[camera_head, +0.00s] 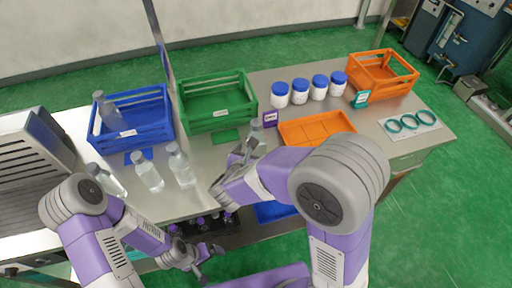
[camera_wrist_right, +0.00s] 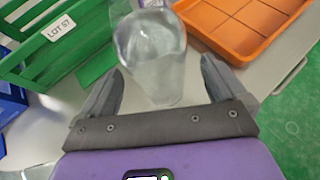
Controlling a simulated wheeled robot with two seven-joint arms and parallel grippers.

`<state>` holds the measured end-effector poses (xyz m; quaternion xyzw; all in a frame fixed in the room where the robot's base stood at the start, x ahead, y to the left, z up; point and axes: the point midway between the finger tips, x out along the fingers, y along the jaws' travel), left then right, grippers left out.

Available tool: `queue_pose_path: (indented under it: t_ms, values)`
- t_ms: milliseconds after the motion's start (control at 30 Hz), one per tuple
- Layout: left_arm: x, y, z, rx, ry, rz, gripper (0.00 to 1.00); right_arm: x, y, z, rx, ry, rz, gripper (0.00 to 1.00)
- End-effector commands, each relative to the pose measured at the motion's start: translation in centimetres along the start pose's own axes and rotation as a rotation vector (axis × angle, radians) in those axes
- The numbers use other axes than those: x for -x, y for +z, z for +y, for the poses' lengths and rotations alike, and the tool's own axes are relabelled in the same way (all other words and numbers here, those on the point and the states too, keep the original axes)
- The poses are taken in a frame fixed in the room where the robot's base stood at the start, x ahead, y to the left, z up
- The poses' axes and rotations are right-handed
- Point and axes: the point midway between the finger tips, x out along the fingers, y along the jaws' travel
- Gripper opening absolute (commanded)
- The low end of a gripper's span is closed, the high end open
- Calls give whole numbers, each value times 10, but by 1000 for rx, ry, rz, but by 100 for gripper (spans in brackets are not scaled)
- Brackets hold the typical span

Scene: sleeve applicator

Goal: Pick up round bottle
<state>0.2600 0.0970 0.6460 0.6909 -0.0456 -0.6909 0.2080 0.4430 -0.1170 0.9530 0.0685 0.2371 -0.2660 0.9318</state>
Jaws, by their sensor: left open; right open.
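A clear round bottle (camera_wrist_right: 150,60) stands between the fingers of my right gripper (camera_wrist_right: 160,85) in the right wrist view. The fingers are apart on both sides of it, and no contact shows. In the head view my right gripper (camera_head: 243,150) is over the table, with the top of this bottle (camera_head: 257,130) just beyond it. My left gripper (camera_head: 205,268) is low at the table's front edge, open and empty. Other clear bottles (camera_head: 148,172) stand on the table at left, and one (camera_head: 104,108) is in the blue crate.
A blue crate (camera_head: 150,127), a green crate (camera_head: 200,120) and an orange crate (camera_head: 400,75) stand along the back. An orange tray (camera_head: 310,128) lies right of my right gripper. Several blue-lidded white jars (camera_head: 300,92) stand behind it.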

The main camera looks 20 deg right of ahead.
Motion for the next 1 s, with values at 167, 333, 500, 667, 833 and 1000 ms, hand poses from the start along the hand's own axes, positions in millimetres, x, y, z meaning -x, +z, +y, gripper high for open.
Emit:
queue_pose_path:
  t_ms: [167, 333, 500, 667, 833, 1000]
  values:
    - [-5, -1, -2, 0, 0, 1, 97, -25, 1, 1, 1, -1, 0, 98]
    - [-5, -1, -2, 0, 0, 1, 97, -31, 2, 1, 2, 0, 0, 98]
    - [-5, -1, -2, 0, 0, 1, 97, -30, 2, 1, 2, 1, 1, 93]
    - [-5, -1, -2, 0, 0, 1, 97, -30, 2, 1, 2, 1, 0, 69]
    - [-5, -1, -2, 0, 0, 1, 97, -30, 2, 1, 2, 1, 1, 43]
    - [-5, -1, -2, 0, 0, 1, 97, -30, 3, 1, 0, 2, -2, 18]
